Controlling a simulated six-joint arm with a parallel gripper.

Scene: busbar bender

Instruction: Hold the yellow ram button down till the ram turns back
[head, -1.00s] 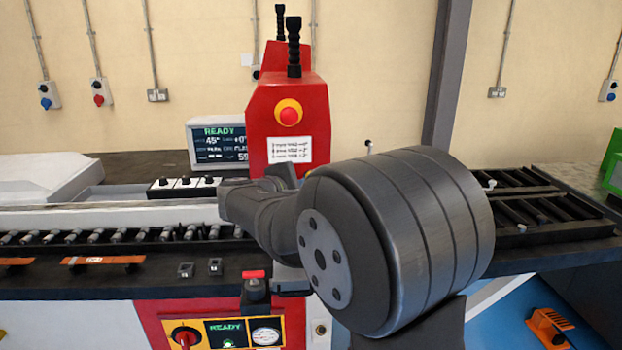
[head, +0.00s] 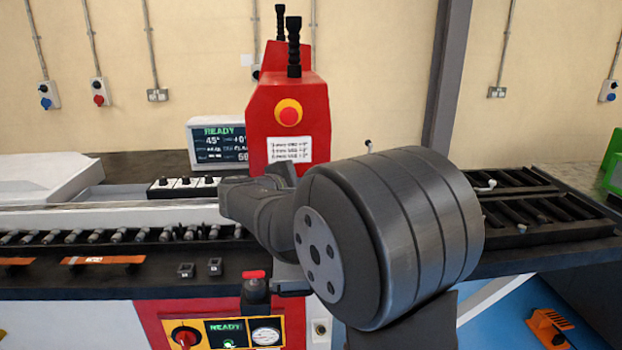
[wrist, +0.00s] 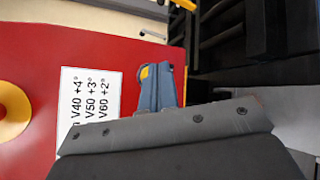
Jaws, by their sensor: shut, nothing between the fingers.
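My gripper (wrist: 160,72) shows in the wrist view with its blue-grey fingers shut and empty, close beside the red machine head (wrist: 120,45). In the head view my own arm hides it. A small yellow patch (wrist: 144,73) shows at the left of the fingertips. I cannot tell whether it is the yellow ram button or whether the fingers press it. The ram button is not clearly seen in the head view.
A red stop button on a yellow ring (head: 288,113) sits on the red machine head above a white label (head: 290,149). A red-topped control (head: 255,276) stands at the front edge. Rollers (head: 95,237) run left, and a black rack (head: 530,205) lies right.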

